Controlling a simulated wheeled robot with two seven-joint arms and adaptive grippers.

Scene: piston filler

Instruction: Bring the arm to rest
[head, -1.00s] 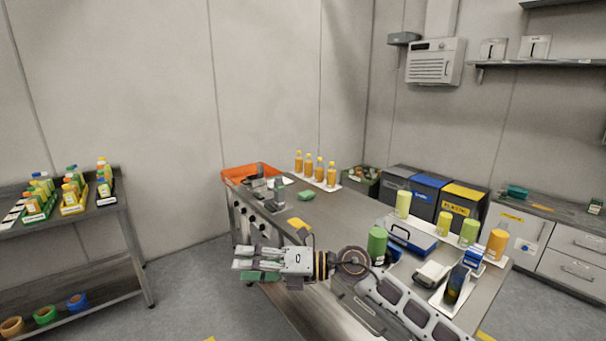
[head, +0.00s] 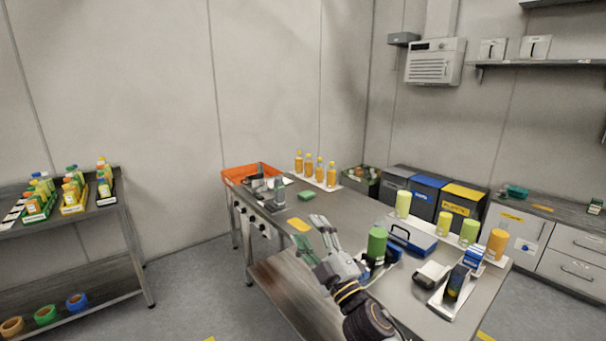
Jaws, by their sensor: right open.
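My right gripper (head: 318,238) is open and empty, with its fingers spread and pointing away over the near edge of the steel worktable (head: 345,208). Its arm comes in from the bottom of the head view. A green cylinder (head: 377,242) stands just right of the gripper, apart from the fingers as far as I can tell. My left gripper is not in view.
Blue case (head: 412,240), dark bottle on a tray (head: 455,284), yellow-green cylinders and an orange cylinder (head: 496,244) crowd the table's right side. Several orange bottles (head: 308,165) and an orange tray (head: 236,173) stand at its far end. A shelf rack (head: 130,230) stands left. Floor between is clear.

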